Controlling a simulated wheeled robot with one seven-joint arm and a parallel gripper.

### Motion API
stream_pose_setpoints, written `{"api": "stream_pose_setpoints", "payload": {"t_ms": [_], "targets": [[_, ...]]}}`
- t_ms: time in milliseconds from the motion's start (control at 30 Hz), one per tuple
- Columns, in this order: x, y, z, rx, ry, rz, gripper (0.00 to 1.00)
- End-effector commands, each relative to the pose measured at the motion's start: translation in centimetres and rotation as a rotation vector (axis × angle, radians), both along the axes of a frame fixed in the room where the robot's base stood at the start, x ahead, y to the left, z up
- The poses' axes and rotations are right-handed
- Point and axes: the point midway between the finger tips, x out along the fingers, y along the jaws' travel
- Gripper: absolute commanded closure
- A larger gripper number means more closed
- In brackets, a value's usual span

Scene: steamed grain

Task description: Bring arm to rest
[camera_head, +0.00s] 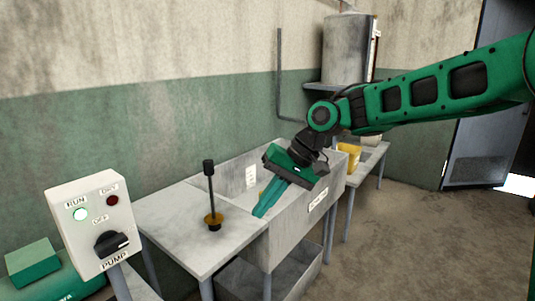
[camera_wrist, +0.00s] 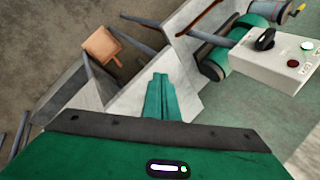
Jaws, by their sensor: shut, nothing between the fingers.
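My green arm reaches in from the right in the head view. My gripper (camera_head: 262,212) points down and to the left over the near-left part of the grey sink (camera_head: 300,222). Its green fingers are together with nothing between them. In the wrist view the closed fingers (camera_wrist: 161,80) extend up from the wide green gripper body. I cannot tell whether the fingertips touch the sink.
A plunger-like tool (camera_head: 213,220) stands on the counter (camera_head: 170,225). A pump control box (camera_head: 95,222) with a lit green lamp is at left. A tank (camera_head: 345,50) is at the wall, and a yellow container (camera_head: 349,155) is on the far table. Floor at right is clear.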

Motion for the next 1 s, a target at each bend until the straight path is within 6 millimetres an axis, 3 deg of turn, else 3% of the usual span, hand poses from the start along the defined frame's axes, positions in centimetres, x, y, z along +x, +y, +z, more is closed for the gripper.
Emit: {"api": "stream_pose_setpoints", "payload": {"t_ms": [33,167,267,467,600,700,800,900,1000], "targets": [[0.0,-3.3,-0.7,-0.059,-0.019,-0.049,1.0],[-0.7,-11.7,-2.1,-0.196,-0.045,-0.164,1.0],[-2.4,-18.0,-2.9,-0.289,-0.047,-0.25,1.0],[-8.6,-29.4,-4.1,-0.436,-0.013,-0.416,1.0],[-14.9,-35.8,-5.1,-0.506,0.042,-0.527,1.0],[-19.7,-38.9,-6.1,-0.533,0.089,-0.594,1.0],[-23.8,-40.9,-7.1,-0.546,0.133,-0.645,1.0],[-26.6,-41.8,-7.9,-0.549,0.165,-0.674,1.0],[-28.0,-42.3,-8.3,-0.55,0.182,-0.69,1.0]]}}
